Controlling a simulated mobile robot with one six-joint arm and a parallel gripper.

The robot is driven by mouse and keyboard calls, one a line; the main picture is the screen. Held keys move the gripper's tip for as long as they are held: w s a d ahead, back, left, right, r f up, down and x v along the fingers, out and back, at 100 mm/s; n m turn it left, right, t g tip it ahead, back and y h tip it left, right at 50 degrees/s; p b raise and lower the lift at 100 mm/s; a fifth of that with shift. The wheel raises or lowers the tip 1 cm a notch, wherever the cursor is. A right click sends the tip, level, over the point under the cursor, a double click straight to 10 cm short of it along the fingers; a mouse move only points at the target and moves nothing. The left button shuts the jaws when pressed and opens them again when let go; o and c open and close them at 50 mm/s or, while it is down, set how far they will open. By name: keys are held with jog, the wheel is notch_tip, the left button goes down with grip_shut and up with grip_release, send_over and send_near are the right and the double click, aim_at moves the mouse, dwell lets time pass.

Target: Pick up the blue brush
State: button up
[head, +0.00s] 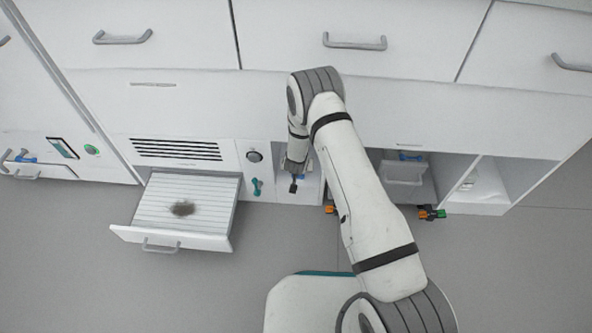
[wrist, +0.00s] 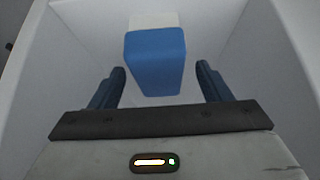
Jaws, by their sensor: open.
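The blue brush (wrist: 155,60) shows in the wrist view as a blue block with a pale part at its far end. It is inside a white-walled compartment. My gripper (wrist: 160,80) is open, with one dark blue finger on each side of the near part of the brush and a visible gap on both sides. In the head view my gripper (head: 294,180) reaches into a low cubby under the counter, and the brush cannot be made out there.
White compartment walls (wrist: 75,60) stand close on both sides of my gripper. An open drawer (head: 140,237) with a dark patch on its slatted surface juts out at left. A teal handle (head: 256,187) sits left of the cubby. Orange and green items (head: 431,213) lie at right.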

jog(key=shift+x, duration=1.1)
jog(key=shift+d, duration=0.1)
jog(key=c, duration=1.1)
